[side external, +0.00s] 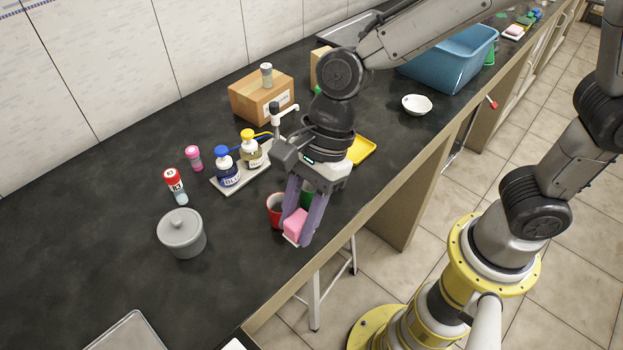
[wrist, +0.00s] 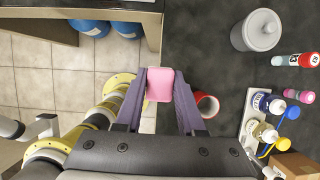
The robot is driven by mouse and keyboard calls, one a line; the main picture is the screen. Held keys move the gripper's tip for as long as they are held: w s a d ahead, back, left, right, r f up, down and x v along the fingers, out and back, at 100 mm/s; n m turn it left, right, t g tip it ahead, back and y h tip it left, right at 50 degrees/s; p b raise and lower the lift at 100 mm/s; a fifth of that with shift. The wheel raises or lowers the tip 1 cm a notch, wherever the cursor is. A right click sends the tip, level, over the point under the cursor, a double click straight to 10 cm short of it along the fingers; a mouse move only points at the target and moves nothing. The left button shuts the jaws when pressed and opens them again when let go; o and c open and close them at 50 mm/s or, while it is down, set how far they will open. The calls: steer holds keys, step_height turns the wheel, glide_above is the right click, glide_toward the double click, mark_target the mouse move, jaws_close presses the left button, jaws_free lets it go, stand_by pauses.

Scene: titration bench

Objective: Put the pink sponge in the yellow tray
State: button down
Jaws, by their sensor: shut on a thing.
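The pink sponge (side external: 294,225) is between the two purple fingers of my gripper (side external: 303,226), which is shut on it. The sponge has a pale underside. In the wrist view the sponge (wrist: 160,84) sits between the fingertips (wrist: 160,82), near the counter's front edge. I cannot tell whether it touches the counter. The yellow tray (side external: 362,150) lies on the counter behind my gripper, partly hidden by my wrist. The tray is not visible in the wrist view.
A red cup (side external: 274,209) stands close beside the sponge, with a green item (side external: 307,194) behind the fingers. Pump bottles (side external: 227,167) stand on a small tray to the left. A grey lidded pot (side external: 182,234), a white bowl (side external: 417,104) and a blue tub (side external: 455,60) are also on the counter.

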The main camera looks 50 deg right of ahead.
steer(key=shift+d+f+m+t, duration=0.2)
steer(key=shift+m+t, duration=0.1)
steer(key=shift+m, duration=0.4)
steer(key=d+r+m+t+h, duration=0.1)
steer(key=d+m+t+h, duration=0.3)
steer(key=d+m, duration=1.85)
steer(key=n, duration=0.6)
glide_toward(352, 149)
steer(key=w, duration=0.1)
steer(key=w+f, duration=0.1)
steer(key=shift+w+a, duration=0.25)
steer(key=shift+w, duration=0.05)
steer(key=shift+w+d+f, duration=0.1)
steer(key=shift+w+f, duration=0.65)
steer(key=shift+f, duration=1.45)
